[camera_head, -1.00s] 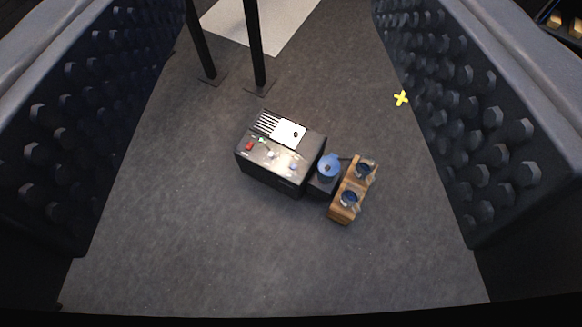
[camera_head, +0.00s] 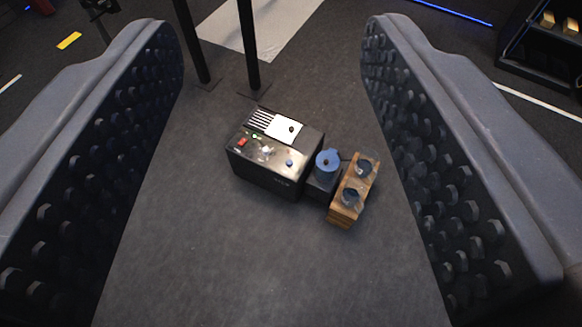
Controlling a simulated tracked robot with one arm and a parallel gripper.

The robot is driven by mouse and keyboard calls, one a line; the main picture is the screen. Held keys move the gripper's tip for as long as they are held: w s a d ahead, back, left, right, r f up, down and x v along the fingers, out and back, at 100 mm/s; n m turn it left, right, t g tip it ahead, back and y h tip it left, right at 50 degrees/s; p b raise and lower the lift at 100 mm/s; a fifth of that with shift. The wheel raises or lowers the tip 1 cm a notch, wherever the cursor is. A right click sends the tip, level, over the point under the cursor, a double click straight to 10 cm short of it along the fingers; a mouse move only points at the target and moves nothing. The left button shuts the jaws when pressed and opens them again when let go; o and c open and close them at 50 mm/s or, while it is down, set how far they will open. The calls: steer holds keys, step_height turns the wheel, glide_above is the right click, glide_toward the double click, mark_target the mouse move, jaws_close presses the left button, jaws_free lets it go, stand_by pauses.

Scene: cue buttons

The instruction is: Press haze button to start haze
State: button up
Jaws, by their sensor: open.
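A black box-shaped machine (camera_head: 262,180) stands on the grey floor near the middle of the view. Its top has a red button (camera_head: 242,142), a green light (camera_head: 257,135), a pale knob (camera_head: 266,150), a blue knob (camera_head: 289,163) and a white plate (camera_head: 285,127). A small black box with a round blue button (camera_head: 327,162) on top adjoins its right side. Which one is the haze button I cannot read. My gripper (camera_head: 270,45) is open and empty, its two studded fingers wide apart on either side of the machine, touching nothing visible.
A wooden block (camera_head: 343,215) with two dark round cups stands right beside the small box. Two black posts (camera_head: 247,45) rise behind the machine beside a pale floor patch (camera_head: 290,15). A dark shelf (camera_head: 545,50) is at the upper right. The floor in front is clear.

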jaws_close()
steer(key=shift+s+a, duration=0.1)
stand_by(1.7)
